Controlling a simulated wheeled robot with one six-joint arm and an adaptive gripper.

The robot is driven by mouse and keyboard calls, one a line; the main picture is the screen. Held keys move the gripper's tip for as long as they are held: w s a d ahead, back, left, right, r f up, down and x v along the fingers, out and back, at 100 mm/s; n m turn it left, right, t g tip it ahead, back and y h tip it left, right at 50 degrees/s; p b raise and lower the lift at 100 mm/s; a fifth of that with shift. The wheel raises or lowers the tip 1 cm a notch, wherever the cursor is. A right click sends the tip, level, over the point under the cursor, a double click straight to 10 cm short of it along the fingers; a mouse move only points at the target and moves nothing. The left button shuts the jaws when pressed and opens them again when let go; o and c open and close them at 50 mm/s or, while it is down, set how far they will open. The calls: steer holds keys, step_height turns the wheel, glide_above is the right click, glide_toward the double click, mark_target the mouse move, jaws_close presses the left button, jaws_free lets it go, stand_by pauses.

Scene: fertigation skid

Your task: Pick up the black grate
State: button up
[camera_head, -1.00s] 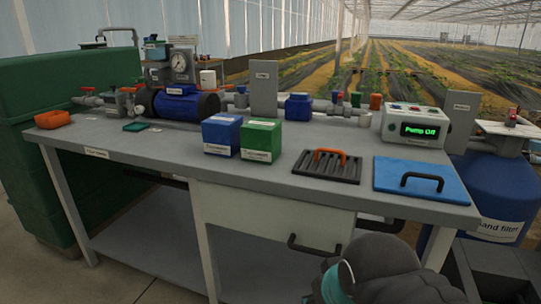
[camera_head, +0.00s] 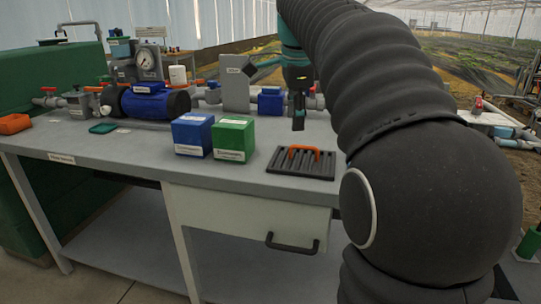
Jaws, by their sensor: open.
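The black grate (camera_head: 284,166) lies flat on the grey bench top, near its front edge. It has dark slats and an orange handle (camera_head: 304,151) standing up from its middle. My gripper (camera_head: 298,122) hangs above the grate's far side, pointing down, apart from the handle. It is open and appears empty, though its fingers are small and dark in this view. My arm covers the bench to the right of the grate.
A green box (camera_head: 233,139) and a blue box (camera_head: 192,135) stand just left of the grate. A pump (camera_head: 150,101) and pipes line the back of the bench (camera_head: 110,158). A drawer with a black handle (camera_head: 292,245) is below the grate.

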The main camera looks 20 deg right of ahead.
mark_target(304, 147)
steer(key=w+d+r+m, duration=0.2)
steer(key=w+d+m, duration=0.1)
steer(key=m, duration=0.1)
steer(key=shift+g, duration=0.4)
steer(key=f, duration=0.3)
steer(key=w+f, duration=0.1)
steer(key=f, duration=0.1)
steer(key=d+f, duration=0.1)
steer(key=f, duration=0.2)
steer(key=shift+w+d+f, duration=0.1)
steer(key=shift+w+f, duration=0.2)
steer(key=shift+w, duration=0.05)
steer(key=f, duration=0.2)
steer(key=d+f+b, duration=0.1)
steer(key=shift+w+f, duration=0.35)
steer(key=shift+w+d+f, duration=0.15)
steer(key=shift+f, duration=0.5)
steer(key=shift+c, duration=0.2)
jaws_close()
